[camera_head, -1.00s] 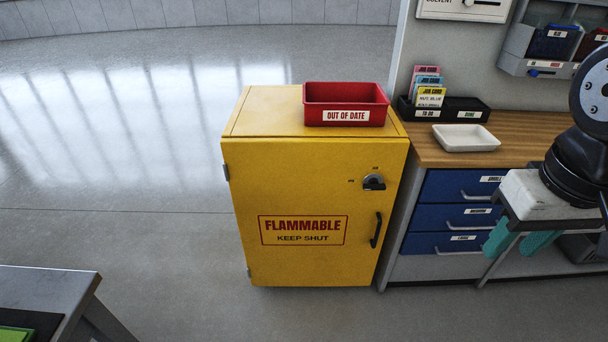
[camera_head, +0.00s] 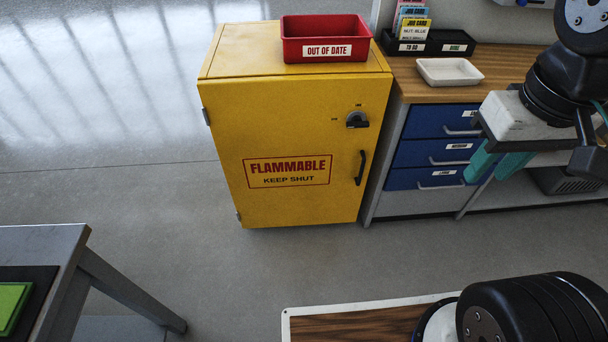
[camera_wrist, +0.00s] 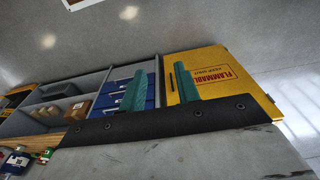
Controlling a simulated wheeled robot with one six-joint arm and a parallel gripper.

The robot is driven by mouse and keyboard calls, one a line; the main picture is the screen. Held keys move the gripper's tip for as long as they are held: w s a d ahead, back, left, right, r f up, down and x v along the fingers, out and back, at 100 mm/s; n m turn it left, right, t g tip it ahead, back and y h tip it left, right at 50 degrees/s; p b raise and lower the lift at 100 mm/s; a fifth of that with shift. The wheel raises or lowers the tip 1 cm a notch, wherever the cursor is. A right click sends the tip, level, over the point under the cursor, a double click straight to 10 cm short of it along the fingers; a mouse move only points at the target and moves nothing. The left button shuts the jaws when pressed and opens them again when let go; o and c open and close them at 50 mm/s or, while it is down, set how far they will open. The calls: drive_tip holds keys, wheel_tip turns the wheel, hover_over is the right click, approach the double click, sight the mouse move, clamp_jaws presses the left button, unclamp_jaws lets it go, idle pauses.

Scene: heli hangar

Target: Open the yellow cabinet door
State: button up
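The yellow cabinet (camera_head: 225,130) stands on the floor in the middle of the head view. Its door (camera_head: 290,205) looks shut and is marked FLAMMABLE KEEP SHUT. The hinges show on its left edge. A dark vertical handle (camera_head: 361,168) sits near the right edge, below a dark round latch knob (camera_head: 357,119). My gripper (camera_head: 490,176) has teal fingers and hangs to the right of the cabinet, apart from it. In the wrist view my gripper (camera_wrist: 159,72) is open and empty, with the cabinet (camera_wrist: 190,65) tilted beyond the fingers.
A red OUT OF DATE bin (camera_head: 325,39) sits on the cabinet. To the right is a workbench (camera_head: 510,65) with a white tray (camera_head: 448,72), a black card holder (camera_head: 425,43) and blue drawers (camera_head: 436,120). A grey table (camera_head: 60,245) stands front left. Open floor (camera_head: 215,270) lies before the cabinet.

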wheel_tip(320, 180, down, 4)
drive_tip(key=w+g, duration=0.3)
drive_tip(key=n+t+y, duration=0.2)
drive_tip(key=t, duration=1.2)
approach(363, 167)
wheel_tip(363, 167, down, 13)
drive_tip(key=s, duration=0.1)
drive_tip(key=w+r+t+y, duration=0.1)
drive_tip(key=w+r+t, duration=0.35)
drive_tip(key=r, duration=0.35)
drive_tip(key=shift+t, duration=0.35)
drive_tip(key=w, duration=0.3)
drive_tip(key=w+a, duration=0.1)
drive_tip(key=w, duration=0.2)
drive_tip(key=shift+a+r, duration=0.15)
drive_tip(key=shift+a, duration=0.05)
